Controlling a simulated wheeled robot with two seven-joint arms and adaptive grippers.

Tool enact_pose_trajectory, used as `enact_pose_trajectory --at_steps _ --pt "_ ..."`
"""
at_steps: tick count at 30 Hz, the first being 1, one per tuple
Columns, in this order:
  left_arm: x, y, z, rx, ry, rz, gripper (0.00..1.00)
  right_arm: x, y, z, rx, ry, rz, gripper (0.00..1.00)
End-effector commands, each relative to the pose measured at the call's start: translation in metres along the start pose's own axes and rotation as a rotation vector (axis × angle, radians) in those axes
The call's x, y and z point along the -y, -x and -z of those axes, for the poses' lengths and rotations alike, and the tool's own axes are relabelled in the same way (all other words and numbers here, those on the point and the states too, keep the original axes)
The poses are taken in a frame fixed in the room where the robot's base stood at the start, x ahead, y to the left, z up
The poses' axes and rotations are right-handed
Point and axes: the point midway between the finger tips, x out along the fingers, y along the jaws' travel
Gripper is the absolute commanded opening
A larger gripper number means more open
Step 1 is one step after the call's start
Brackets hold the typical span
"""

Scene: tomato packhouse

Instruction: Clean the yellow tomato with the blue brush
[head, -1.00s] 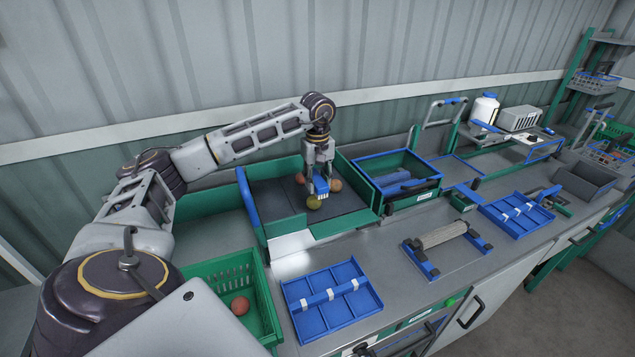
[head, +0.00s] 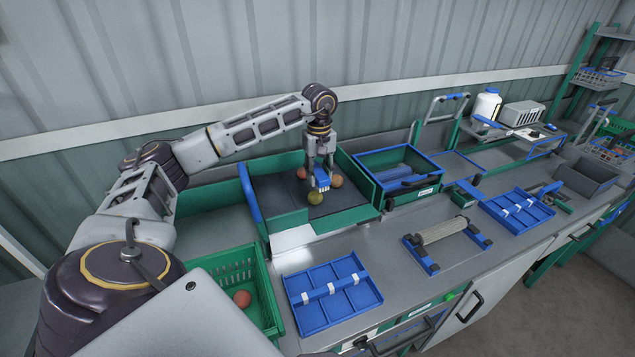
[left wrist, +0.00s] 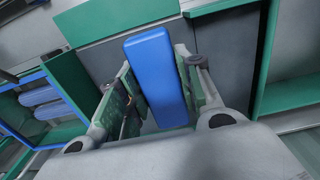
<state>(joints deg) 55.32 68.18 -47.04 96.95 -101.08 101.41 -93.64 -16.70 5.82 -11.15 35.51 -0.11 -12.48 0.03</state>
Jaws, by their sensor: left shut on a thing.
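My left gripper (head: 321,172) is shut on the blue brush (head: 322,182) and points down into the green-walled bin (head: 345,218). The brush's pale bristles face down, close above and beside the yellow tomato (head: 315,198). I cannot tell whether they touch it. The yellow tomato lies on the bin's dark floor near its front wall. In the left wrist view the brush's blue back (left wrist: 156,72) lies between the two fingers and hides what is under it. My right gripper is not in view.
Two reddish tomatoes (head: 336,181) (head: 300,174) lie near the brush in the bin. A green crate (head: 268,305) with a red tomato stands at front left. A blue divided tray (head: 350,268), a roller stand (head: 442,231) and a blue-rimmed box (head: 385,160) stand to the right.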

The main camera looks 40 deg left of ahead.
Motion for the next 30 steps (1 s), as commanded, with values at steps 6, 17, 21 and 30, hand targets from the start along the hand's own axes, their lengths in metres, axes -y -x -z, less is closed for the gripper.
enact_pose_trajectory --at_steps 6,17,21,30 --pt "0.000 0.000 0.000 0.000 0.000 0.000 0.16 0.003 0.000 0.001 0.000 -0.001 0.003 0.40" --pt "0.000 -0.014 0.005 0.001 0.001 0.000 0.16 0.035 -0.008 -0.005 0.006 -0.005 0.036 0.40" --pt "0.000 -0.024 0.009 0.000 0.001 0.000 0.16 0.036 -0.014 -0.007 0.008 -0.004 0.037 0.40" --pt "0.000 -0.043 0.017 0.000 0.001 0.001 0.16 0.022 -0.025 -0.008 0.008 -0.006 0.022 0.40"
